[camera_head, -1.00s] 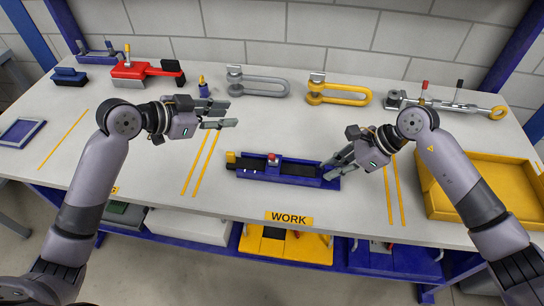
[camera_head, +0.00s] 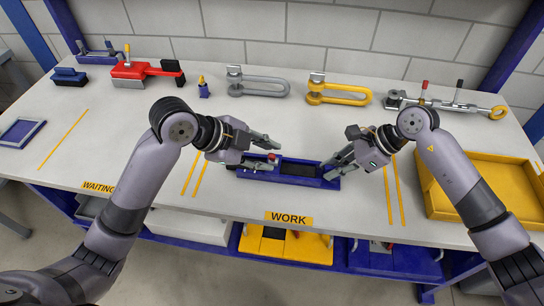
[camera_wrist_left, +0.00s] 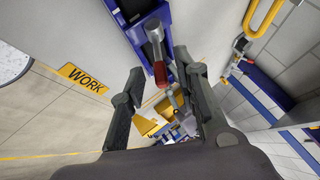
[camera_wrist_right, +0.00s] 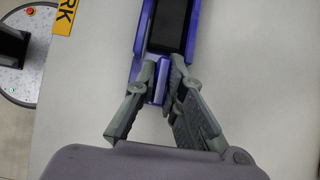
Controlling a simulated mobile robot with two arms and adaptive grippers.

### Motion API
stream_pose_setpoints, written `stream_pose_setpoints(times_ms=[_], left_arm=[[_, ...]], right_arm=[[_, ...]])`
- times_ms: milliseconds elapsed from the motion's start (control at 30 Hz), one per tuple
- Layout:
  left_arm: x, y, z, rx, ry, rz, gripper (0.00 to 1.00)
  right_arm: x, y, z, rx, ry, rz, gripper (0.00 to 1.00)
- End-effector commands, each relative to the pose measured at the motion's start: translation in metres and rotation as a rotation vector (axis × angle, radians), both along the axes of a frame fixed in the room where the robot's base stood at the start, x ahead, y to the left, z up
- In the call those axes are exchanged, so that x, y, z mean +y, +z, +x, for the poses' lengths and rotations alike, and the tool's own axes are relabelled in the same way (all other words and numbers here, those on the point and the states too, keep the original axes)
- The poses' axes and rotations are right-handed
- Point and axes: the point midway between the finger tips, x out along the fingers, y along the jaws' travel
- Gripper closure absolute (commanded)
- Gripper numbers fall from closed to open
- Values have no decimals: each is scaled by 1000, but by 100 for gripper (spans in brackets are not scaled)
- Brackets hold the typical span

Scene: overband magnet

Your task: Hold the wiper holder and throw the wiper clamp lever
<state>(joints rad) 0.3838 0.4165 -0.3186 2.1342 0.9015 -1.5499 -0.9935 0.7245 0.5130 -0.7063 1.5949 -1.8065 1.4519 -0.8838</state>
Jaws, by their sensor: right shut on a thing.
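The wiper holder (camera_head: 292,180) is a long blue channel with a black insert, lying on the bench behind the WORK label. The clamp lever (camera_head: 272,157) has a red grip at the holder's left part. In the left wrist view the lever shows a metal shaft and red grip (camera_wrist_left: 162,75). My left gripper (camera_head: 276,155) is open, its fingers on either side of the red grip with gaps visible. My right gripper (camera_head: 327,172) is shut on the holder's right end. In the right wrist view its fingers pinch a blue upright part (camera_wrist_right: 160,82).
A yellow tray (camera_head: 480,209) lies at the right. Along the back are a grey shackle (camera_head: 262,80), a yellow shackle (camera_head: 340,99), a red tool (camera_head: 130,70) and a small blue bottle-like item (camera_head: 204,90). The bench between them and the holder is clear.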

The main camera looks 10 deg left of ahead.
Motion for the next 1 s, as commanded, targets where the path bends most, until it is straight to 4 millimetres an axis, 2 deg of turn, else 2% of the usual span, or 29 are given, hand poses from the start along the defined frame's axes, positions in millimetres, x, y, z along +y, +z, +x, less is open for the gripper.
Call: stream_pose_setpoints(times_ms=[300,633,1000], left_arm=[[-15,-19,10,0,0,1,71],[-16,-20,11,-2,1,0,71],[-16,-20,11,-2,1,0,96]], right_arm=[[0,0,0,-1,-1,1,100],[0,1,0,-1,-1,1,100],[0,1,0,-1,-1,1,100]])
